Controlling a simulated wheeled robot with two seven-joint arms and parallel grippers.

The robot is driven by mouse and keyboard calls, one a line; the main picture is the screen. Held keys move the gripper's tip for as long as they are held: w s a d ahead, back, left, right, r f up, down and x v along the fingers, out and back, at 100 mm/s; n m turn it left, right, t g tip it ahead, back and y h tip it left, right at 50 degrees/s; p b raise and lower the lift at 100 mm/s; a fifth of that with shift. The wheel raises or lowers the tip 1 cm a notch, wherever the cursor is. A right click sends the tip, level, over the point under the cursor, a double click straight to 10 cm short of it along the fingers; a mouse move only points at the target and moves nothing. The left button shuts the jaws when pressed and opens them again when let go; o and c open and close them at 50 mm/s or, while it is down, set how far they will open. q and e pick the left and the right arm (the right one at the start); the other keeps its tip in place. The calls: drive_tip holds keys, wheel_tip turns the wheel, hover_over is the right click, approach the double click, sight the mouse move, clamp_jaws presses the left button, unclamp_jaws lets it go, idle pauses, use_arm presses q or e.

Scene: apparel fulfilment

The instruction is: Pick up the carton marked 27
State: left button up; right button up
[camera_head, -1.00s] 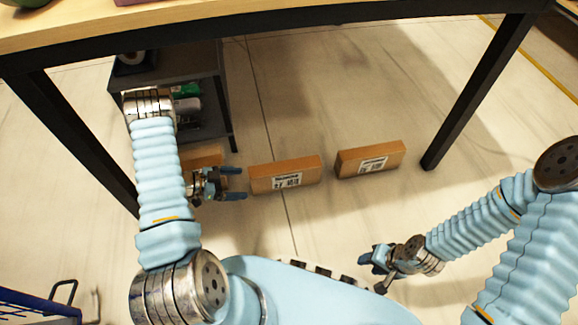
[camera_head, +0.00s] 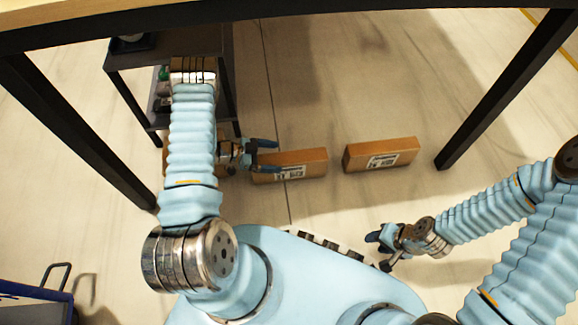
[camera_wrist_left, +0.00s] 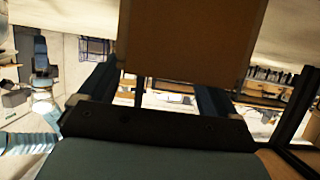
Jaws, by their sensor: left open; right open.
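Cartons stand in a row on the floor under the table. The middle carton (camera_head: 303,164) has a white label on its near face; the print is too small to read surely. The right carton (camera_head: 381,154) also has a label I cannot read. Another carton is mostly hidden behind my left arm. My left gripper (camera_head: 266,156) is open, with its fingers at the left end of the middle carton; I cannot tell if they touch it. In the left wrist view a brown carton (camera_wrist_left: 190,38) fills the space ahead of the fingers. My right gripper (camera_head: 380,249) is open and empty, away from the cartons.
A black-legged table (camera_head: 330,12) spans above, with legs at left and right. A dark shelf unit (camera_head: 125,60) with items stands behind my left arm. A blue crate (camera_head: 40,303) is at the lower left. The floor right of the cartons is clear.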

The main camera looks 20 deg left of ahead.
sight(287, 158)
use_arm(q)
drive_tip(key=b+x, duration=0.1)
drive_tip(key=x, duration=0.3)
drive_tip(key=shift+w+d, duration=0.2)
drive_tip(key=shift+d, duration=0.15)
drive_tip(key=shift+c, duration=0.4)
clamp_jaws()
